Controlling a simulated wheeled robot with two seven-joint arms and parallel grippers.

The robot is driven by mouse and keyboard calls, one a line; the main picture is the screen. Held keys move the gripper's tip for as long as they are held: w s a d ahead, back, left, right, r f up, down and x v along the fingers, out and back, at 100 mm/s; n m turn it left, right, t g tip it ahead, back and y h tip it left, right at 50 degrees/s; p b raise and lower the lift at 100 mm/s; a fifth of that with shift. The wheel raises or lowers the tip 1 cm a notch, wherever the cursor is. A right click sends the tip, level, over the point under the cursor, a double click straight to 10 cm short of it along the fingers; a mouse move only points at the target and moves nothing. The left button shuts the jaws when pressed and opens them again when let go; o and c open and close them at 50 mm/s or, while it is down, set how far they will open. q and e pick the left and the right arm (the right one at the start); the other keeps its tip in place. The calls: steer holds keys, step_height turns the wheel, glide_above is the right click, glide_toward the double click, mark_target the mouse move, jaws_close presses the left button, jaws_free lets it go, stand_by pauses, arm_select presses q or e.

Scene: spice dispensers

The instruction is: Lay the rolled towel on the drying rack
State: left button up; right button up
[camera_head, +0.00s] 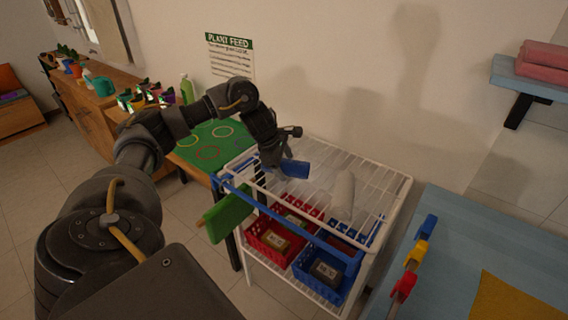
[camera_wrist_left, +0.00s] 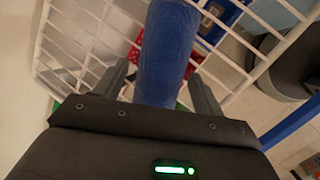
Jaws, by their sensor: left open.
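A blue rolled towel (camera_head: 295,168) lies on the white wire top of the drying rack (camera_head: 385,178), near its left end. A grey-white roll (camera_head: 343,192) lies farther right on the same wires. My left gripper (camera_head: 280,157) is just above the blue roll. In the left wrist view the blue rolled towel (camera_wrist_left: 165,50) runs between the two spread fingers of my left gripper (camera_wrist_left: 163,75), with white rack wires (camera_wrist_left: 105,35) beneath it. The fingers look apart from the towel. My right gripper is not in view.
Red (camera_head: 268,242) and blue (camera_head: 326,285) baskets with boxes stand on the rack's lower shelf. A green board (camera_head: 228,215) hangs at its left side. A light-blue table (camera_head: 490,240) with coloured clips stands at right. The rack's top right part is clear.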

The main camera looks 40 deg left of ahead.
arm_select(q)
steer(key=shift+s+r, duration=0.15)
steer(key=shift+r, duration=0.3)
steer(key=p+v, duration=0.3)
steer(key=v, duration=0.8)
steer(key=shift+a+r, duration=0.1)
